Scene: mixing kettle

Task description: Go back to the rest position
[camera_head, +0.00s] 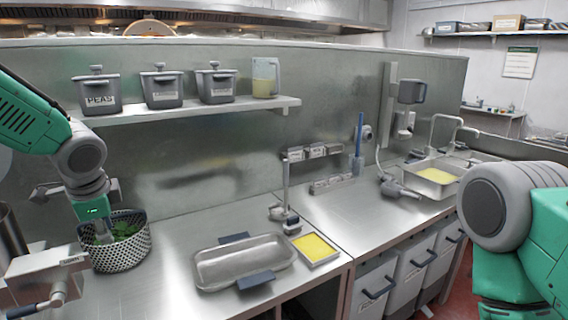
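My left arm comes in from the left, and my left gripper (100,226) points down at the opening of a round perforated metal basket (122,253). Green leafy contents (125,229) show inside the basket. The gripper's fingertips are hidden by the basket rim and the greens, so I cannot tell whether they are open, shut or touching anything. My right arm is bent close at the right edge of the view. Its gripper is out of view.
A grey tray (222,268) with dark handles lies on the counter, beside a yellow-filled shallow pan (317,248). A metal device (50,275) stands at lower left. Lidded containers, one labelled PEAS (97,94), and a jug (265,77) stand on the shelf (190,109). A sink (435,178) is at right.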

